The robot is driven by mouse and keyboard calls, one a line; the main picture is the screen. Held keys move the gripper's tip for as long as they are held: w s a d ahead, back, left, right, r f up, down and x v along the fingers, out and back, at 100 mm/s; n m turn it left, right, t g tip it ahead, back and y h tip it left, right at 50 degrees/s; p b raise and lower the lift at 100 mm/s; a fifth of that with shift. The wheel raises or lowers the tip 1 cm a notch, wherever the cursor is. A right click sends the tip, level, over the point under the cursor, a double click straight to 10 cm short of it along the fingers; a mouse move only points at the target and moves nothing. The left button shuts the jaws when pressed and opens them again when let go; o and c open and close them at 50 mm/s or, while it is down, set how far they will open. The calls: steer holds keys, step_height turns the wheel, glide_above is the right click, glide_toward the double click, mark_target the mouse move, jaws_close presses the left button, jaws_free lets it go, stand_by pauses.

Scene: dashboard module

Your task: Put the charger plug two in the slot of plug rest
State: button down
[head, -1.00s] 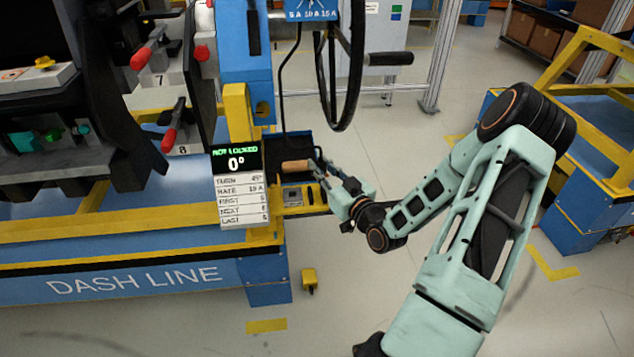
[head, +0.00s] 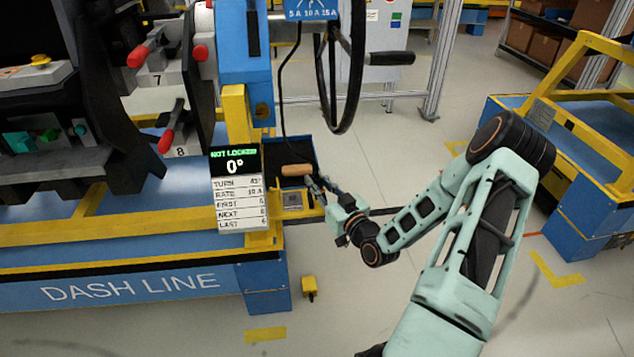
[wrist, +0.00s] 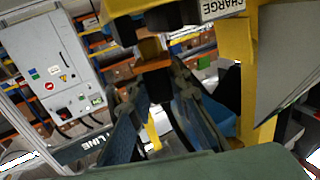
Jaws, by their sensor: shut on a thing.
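My gripper (head: 312,182) is at the right edge of a small blue tray station at the end of the dash line. In the wrist view its two fingers (wrist: 158,112) close around a dark block with an orange-brown band, which I take for the charger plug (wrist: 158,85). In the head view an orange-brown cylinder (head: 297,170) shows just beyond the fingertips, and the fingers hide part of that spot. A label reading CHARGE (wrist: 222,8) is at the top of the wrist view. I cannot pick out the plug rest's slot.
A yellow post (head: 236,115) and a NOT LOCKED display board (head: 237,190) stand left of the gripper. A black cable (head: 283,90) hangs behind it, and a black wheel (head: 345,80) is above. A blue and yellow frame (head: 580,190) is at right. Floor between is clear.

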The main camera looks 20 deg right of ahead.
steer(key=shift+f, duration=0.3)
steer(key=c, duration=1.8)
jaws_free()
steer(key=shift+r, duration=0.15)
steer(key=shift+r+p, duration=0.6)
steer(key=shift+r, duration=0.05)
steer(key=s+d+p, duration=0.1)
steer(key=s+p, duration=0.1)
steer(key=s, duration=1)
steer(key=shift+d+f, duration=0.15)
steer(key=shift+d, duration=0.05)
